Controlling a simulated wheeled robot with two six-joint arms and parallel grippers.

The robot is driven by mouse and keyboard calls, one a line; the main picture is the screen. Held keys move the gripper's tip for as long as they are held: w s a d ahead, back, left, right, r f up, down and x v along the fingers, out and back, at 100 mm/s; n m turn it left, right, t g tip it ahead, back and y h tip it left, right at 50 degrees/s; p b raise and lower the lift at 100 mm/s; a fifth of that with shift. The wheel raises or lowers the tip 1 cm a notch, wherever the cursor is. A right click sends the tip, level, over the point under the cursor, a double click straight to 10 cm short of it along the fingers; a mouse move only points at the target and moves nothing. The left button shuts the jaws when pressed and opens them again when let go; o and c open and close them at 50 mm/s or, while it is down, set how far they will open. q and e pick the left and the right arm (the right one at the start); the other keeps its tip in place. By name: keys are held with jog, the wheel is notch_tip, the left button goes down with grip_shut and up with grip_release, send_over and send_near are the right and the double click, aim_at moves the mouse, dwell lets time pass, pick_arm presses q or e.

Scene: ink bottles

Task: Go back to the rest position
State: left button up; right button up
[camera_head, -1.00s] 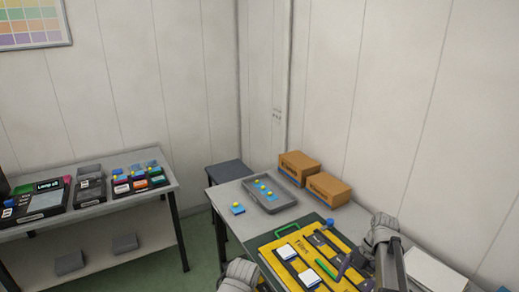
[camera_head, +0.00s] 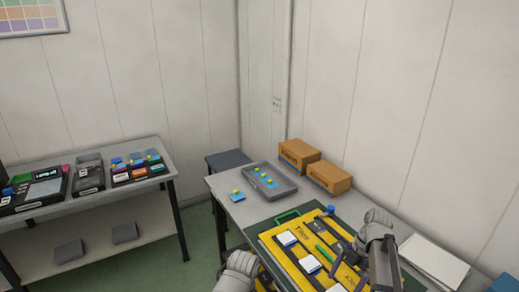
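My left gripper (camera_head: 240,272) is at the bottom edge, beside the near left corner of the yellow board (camera_head: 278,251). Its fingers are mostly cut off, so I cannot tell whether it is open or shut. My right gripper (camera_head: 352,262) is over the right part of the board, pointing down and left. Its dark fingers blend with the dark slots, and I cannot tell whether they are apart or hold anything.
A grey tray (camera_head: 283,193) holds several blue pieces with yellow tops. Another blue piece (camera_head: 237,196) stands left of it. Two orange boxes (camera_head: 298,153) stand behind. White sheets (camera_head: 435,262) lie right of my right arm. A second table (camera_head: 95,205) stands left, beyond open floor.

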notch_tip(320, 180, up, 6)
jog(key=w+m+t+p, duration=0.1)
jog(key=m+p, duration=0.1)
jog(key=p, duration=0.3)
jog(key=shift+a+r+p, duration=0.25)
jog(key=shift+p, duration=0.05)
jog(key=shift+w, duration=0.15)
jog(key=shift+w+d, duration=0.1)
jog(key=shift+w, duration=0.05)
